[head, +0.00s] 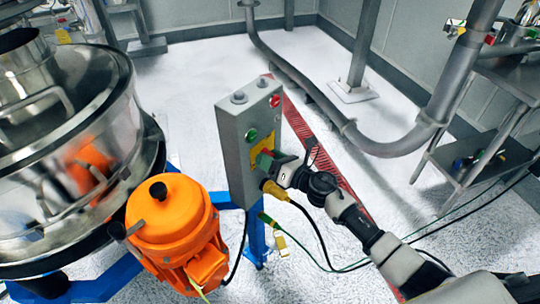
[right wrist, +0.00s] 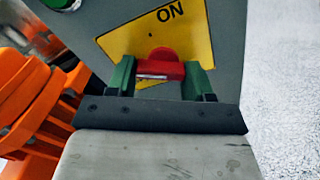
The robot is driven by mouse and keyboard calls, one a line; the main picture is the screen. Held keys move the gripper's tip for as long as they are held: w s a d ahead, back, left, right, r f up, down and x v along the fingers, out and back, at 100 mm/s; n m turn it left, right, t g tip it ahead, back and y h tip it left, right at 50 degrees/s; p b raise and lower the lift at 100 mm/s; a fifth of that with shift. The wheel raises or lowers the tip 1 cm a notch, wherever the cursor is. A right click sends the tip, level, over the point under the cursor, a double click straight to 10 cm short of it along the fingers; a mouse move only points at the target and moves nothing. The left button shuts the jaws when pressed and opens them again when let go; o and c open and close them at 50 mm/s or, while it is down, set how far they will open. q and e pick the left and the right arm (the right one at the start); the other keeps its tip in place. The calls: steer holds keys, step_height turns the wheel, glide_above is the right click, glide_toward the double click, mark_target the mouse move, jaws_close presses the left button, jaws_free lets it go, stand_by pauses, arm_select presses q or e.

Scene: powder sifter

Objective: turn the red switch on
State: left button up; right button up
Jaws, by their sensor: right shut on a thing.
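The red switch (right wrist: 162,66) sits on a yellow plate marked "ON" (right wrist: 143,42) on the front of a grey control box (head: 232,148). In the right wrist view its handle lies between the two green fingers of my right gripper (right wrist: 160,75), which is shut on it. The "ON" word is above and a little to the right of the switch. In the head view my right gripper (head: 267,160) is at the yellow plate, and the fingers mostly hide the switch. My left gripper is not in view.
A red button (head: 275,101) and a green button (head: 252,134) are on the same box face above the plate. A yellow plug (head: 275,189) with a cable is below. An orange motor (head: 172,222) and steel sifter (head: 70,130) stand left. The floor to the right is fairly open.

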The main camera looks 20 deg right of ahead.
steer(key=shift+r+m+p, duration=0.15)
steer(key=shift+m+p, duration=1.1)
steer(key=shift+m, duration=1.8)
steer(key=shift+r+m+p, duration=0.15)
steer(key=shift+m+p, duration=1.05)
steer(key=shift+m, duration=1.85)
steer(key=o, duration=0.9)
steer(key=shift+s+d, duration=0.1)
steer(key=b+v, duration=0.1)
steer(key=v, duration=0.9)
steer(key=shift+s+d, duration=0.2)
steer(key=shift+s, duration=0.05)
